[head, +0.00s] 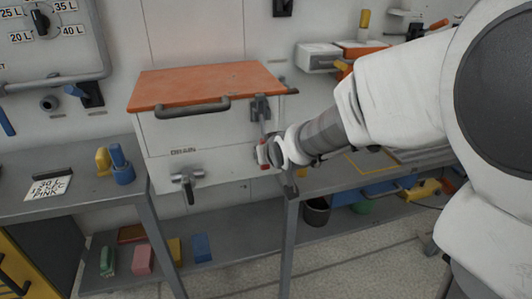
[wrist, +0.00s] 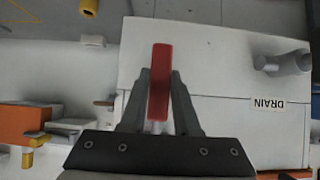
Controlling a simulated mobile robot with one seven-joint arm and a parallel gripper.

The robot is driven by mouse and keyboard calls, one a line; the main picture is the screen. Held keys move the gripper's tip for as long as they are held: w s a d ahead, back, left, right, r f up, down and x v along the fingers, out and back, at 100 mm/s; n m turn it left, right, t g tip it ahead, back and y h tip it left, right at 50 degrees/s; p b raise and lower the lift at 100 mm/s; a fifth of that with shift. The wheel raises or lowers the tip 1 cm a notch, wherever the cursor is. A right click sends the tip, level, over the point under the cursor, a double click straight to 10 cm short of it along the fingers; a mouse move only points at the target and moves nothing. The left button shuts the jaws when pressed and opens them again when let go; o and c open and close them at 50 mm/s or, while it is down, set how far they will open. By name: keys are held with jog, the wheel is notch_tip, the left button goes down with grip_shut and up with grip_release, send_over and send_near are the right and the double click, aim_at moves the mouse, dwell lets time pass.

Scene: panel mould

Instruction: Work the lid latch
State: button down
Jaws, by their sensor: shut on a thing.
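The orange lid (head: 205,80) with its dark bar handle lies down on the white box (head: 205,140). The grey lid latch (head: 261,106) is on the box's front, near the right corner. A thin grey arm runs down from it towards my gripper (head: 266,154). In the wrist view my gripper (wrist: 160,95) is shut on the red latch handle (wrist: 160,75), which stands between the two fingers. In the head view only small red bits show at the fingertips. The lower part of the latch is partly hidden by my gripper.
A drain valve (head: 187,182) sticks out below the DRAIN label, also in the wrist view (wrist: 283,62). Grey benches stand left (head: 70,195) and right (head: 335,178). Yellow and blue items (head: 115,160) stand on the left bench. Coloured blocks lie on the low shelf (head: 230,245).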

jog(key=shift+w+r+b, duration=0.1)
jog(key=shift+w+b, duration=0.1)
jog(key=shift+b, duration=0.15)
dwell(0.3)
jog(key=c, duration=0.6)
grip_release()
jog(key=shift+c, duration=0.2)
jog(key=shift+s, duration=0.1)
jog(key=p+v, duration=0.7)
jog(key=v, duration=1)
jog(key=shift+s+f, duration=0.25)
